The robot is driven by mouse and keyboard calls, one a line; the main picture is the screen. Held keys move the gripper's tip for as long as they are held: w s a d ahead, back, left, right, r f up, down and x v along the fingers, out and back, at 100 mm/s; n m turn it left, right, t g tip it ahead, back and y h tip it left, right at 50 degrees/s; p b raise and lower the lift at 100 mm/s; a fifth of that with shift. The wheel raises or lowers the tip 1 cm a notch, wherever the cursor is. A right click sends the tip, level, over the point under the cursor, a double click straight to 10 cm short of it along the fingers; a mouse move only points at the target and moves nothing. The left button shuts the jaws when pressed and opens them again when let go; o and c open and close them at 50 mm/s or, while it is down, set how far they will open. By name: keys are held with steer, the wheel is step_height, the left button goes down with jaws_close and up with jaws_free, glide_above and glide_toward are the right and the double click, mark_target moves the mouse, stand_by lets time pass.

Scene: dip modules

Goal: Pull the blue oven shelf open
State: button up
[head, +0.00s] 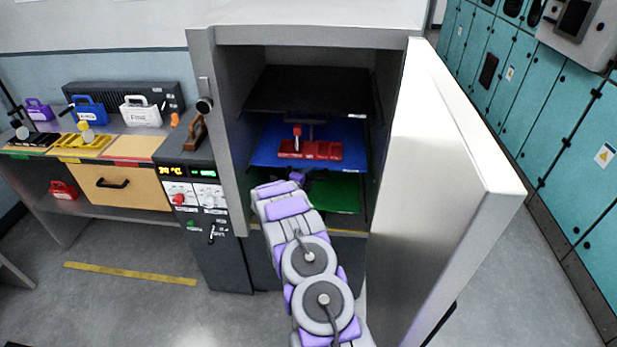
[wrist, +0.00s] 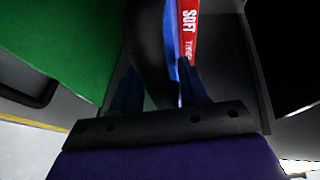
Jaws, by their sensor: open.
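The blue shelf (head: 268,146) is the middle one of three shelves in the open oven, with a red module tray (head: 310,149) on it. My gripper (head: 298,177) reaches into the oven at the front edge of the blue shelf, mostly hidden behind my arm in the head view. In the wrist view my gripper (wrist: 157,72) is open, its two fingers spread on either side of a dark curved bar that looks like the shelf's handle (wrist: 150,45). The blue shelf's edge (wrist: 170,40) shows beside it. I cannot tell whether the fingers touch the bar.
A black shelf (head: 310,90) is above and a green shelf (head: 335,194) below; the green one also fills the wrist view's upper left. The oven door (head: 440,170) stands open at right. A workbench with a drawer (head: 120,186) and coloured cases is left.

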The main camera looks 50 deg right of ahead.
steer(key=shift+a, duration=0.1)
jaws_close()
stand_by(0.3)
